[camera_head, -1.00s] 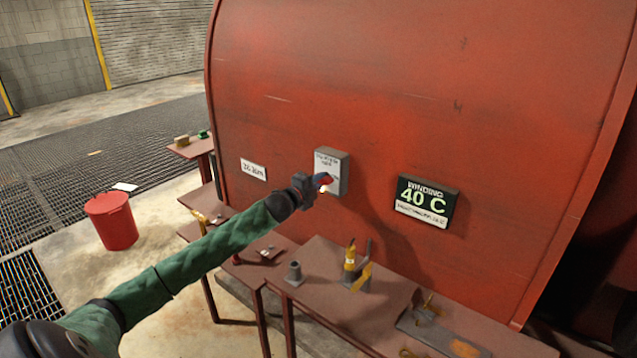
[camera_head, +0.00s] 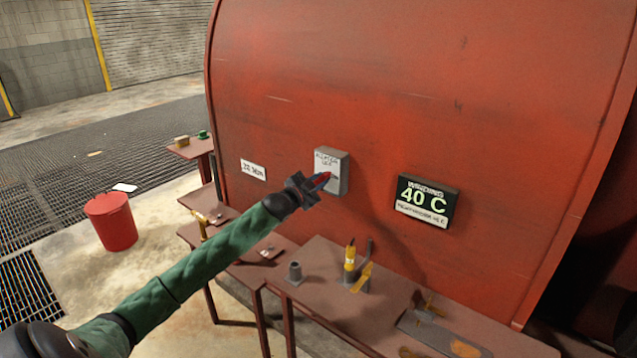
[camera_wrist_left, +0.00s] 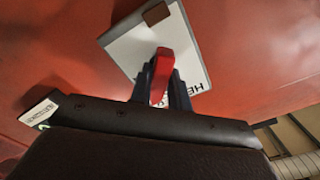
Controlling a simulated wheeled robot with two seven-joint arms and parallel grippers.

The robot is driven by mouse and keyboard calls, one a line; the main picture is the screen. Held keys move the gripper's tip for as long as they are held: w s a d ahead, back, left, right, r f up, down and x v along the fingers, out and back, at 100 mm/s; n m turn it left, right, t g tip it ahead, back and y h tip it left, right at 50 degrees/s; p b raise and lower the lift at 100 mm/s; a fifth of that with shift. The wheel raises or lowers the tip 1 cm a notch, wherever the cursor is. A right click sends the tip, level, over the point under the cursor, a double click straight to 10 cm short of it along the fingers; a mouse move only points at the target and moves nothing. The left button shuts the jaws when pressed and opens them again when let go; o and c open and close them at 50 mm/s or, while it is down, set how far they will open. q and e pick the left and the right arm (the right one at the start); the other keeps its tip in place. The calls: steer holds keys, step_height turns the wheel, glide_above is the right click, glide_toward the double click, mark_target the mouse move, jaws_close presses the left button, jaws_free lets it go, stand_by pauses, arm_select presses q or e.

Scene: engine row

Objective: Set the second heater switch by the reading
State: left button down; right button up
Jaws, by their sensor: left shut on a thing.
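A grey switch box (camera_head: 325,160) with small lettering is fixed to the red engine housing. It also shows in the left wrist view (camera_wrist_left: 130,48), with part of a word starting "HE" and a small brown piece. My left gripper (camera_head: 316,184) is in front of the box's lower part. It is shut on the red switch lever (camera_wrist_left: 163,72), which stands between its dark fingers; the lever's root is partly hidden. To the right, a black display (camera_head: 426,200) reads "WINDING 40 C", with a line too small to read surely. My right gripper is not in view.
A white label plate (camera_head: 253,169) is on the housing to the left. Below, a brown bench (camera_head: 325,262) carries a yellow tool (camera_head: 350,257), a grey fitting (camera_head: 294,271) and other parts. A red bucket (camera_head: 111,222) stands on the floor at left.

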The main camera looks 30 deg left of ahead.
arm_select(q)
steer(key=n, duration=0.3)
steer(key=shift+f+n, duration=0.1)
steer(key=shift+n, duration=2.5)
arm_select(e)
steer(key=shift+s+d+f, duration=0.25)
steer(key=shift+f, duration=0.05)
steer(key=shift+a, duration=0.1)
arm_select(q)
steer(key=c, duration=1.3)
jaws_free()
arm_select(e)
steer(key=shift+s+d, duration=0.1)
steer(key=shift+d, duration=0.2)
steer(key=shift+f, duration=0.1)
